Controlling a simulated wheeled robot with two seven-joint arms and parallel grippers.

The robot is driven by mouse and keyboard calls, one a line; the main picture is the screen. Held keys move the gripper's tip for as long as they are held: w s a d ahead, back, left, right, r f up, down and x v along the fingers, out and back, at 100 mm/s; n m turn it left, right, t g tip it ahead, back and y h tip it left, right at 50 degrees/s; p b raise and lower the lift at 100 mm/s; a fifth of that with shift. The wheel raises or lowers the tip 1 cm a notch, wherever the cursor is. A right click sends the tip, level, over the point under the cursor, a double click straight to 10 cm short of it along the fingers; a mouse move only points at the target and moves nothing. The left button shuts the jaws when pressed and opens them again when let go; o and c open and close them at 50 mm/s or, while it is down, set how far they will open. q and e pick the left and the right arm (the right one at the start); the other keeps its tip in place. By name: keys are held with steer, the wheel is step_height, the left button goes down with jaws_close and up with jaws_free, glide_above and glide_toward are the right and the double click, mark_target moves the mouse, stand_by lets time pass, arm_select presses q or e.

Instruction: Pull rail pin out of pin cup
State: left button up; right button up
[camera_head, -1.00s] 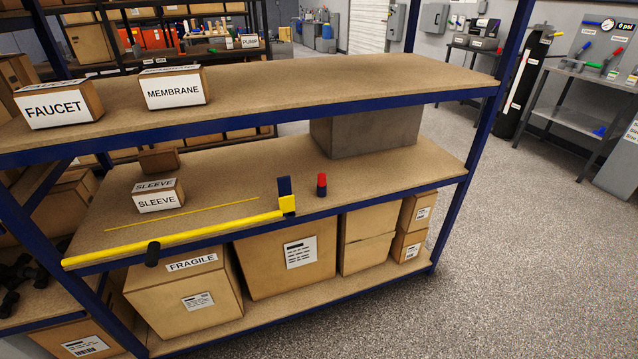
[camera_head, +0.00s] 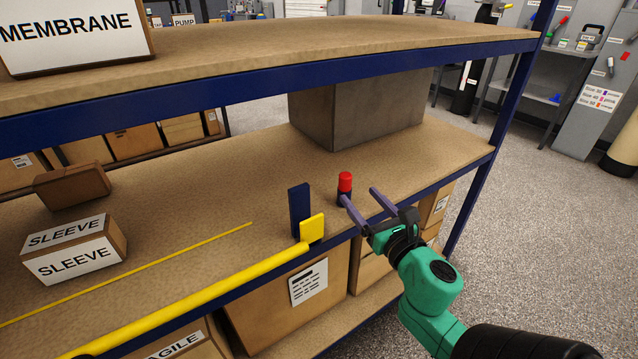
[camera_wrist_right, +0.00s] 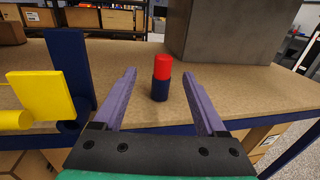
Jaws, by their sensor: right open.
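The red-topped rail pin (camera_head: 345,181) stands upright in a dark blue pin cup (camera_head: 344,198) on the middle shelf. In the right wrist view the pin (camera_wrist_right: 163,66) and cup (camera_wrist_right: 160,90) lie ahead, centred between the fingers and near or beyond their tips. My right gripper (camera_head: 362,199) is open and empty, with purple fingers apart at the front of the cup. In the right wrist view the gripper (camera_wrist_right: 161,78) points at the cup. I cannot tell whether a finger touches it. My left gripper is not in view.
A yellow rail (camera_head: 215,291) runs along the shelf's front edge to a yellow block (camera_head: 312,228) and a dark blue post (camera_head: 299,207), left of the cup. A grey box (camera_head: 365,110) stands behind. The upper shelf (camera_head: 300,72) overhangs. A SLEEVE box (camera_head: 75,250) sits at left.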

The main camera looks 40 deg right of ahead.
mark_target(345, 177)
steer(key=x, duration=1.3)
steer(key=shift+s+d, duration=0.1)
steer(key=shift+d, duration=0.15)
steer(key=shift+s, duration=0.1)
jaws_close()
